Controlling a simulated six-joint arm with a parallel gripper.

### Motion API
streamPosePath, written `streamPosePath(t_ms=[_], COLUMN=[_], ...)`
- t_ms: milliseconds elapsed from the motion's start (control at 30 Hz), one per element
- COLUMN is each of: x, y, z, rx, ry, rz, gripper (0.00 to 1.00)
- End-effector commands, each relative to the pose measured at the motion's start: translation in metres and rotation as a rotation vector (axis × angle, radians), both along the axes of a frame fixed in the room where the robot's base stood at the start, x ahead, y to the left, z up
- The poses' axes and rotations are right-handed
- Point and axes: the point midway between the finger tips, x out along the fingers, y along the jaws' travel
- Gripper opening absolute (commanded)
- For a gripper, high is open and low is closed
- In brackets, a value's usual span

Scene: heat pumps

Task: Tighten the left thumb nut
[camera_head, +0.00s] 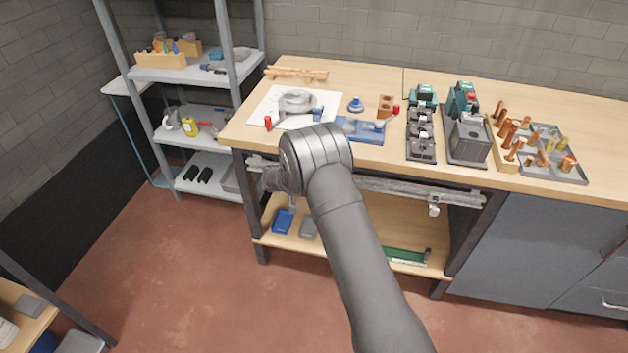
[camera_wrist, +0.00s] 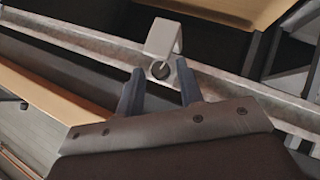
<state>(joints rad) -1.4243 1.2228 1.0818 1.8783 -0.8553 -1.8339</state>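A small round dark thumb nut (camera_wrist: 160,70) sits on the face of a pale bent bracket (camera_wrist: 163,40), which hangs over a grey metal rail. My gripper (camera_wrist: 160,76) is open in the wrist view. Its two dark fingers stand on either side of the nut in the picture, with a visible gap at each side. I cannot tell how far in front of the nut they are. In the head view my arm reaches toward the rail's left part and hides the left bracket and most of the gripper.
The rail (camera_head: 385,187) runs below the front edge of the workbench (camera_head: 345,90). A second pale bracket (camera_head: 434,210) hangs near its right end. A lower shelf (camera_head: 345,255) holds a blue item (camera_head: 283,222). A metal shelving unit (camera_head: 165,75) stands at the left.

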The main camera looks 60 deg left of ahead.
Motion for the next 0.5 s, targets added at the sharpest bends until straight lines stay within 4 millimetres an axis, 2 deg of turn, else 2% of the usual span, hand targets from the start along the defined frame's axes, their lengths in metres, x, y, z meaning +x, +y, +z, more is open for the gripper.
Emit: streamPosePath(t_ms=[33, 133, 167, 500], x=[0.0055, 0.0054, 0.0055, 0.0060], y=[-0.0010, -0.0010, -0.0009, -0.0008], z=[-0.0004, -0.0003, -0.0002, 0.0015], rx=[0.001, 0.002, 0.001, 0.006], ry=[-0.001, -0.001, -0.002, 0.000], rz=[-0.006, -0.006, -0.006, -0.007], gripper=[0.18, 0.02, 0.00, 0.00])
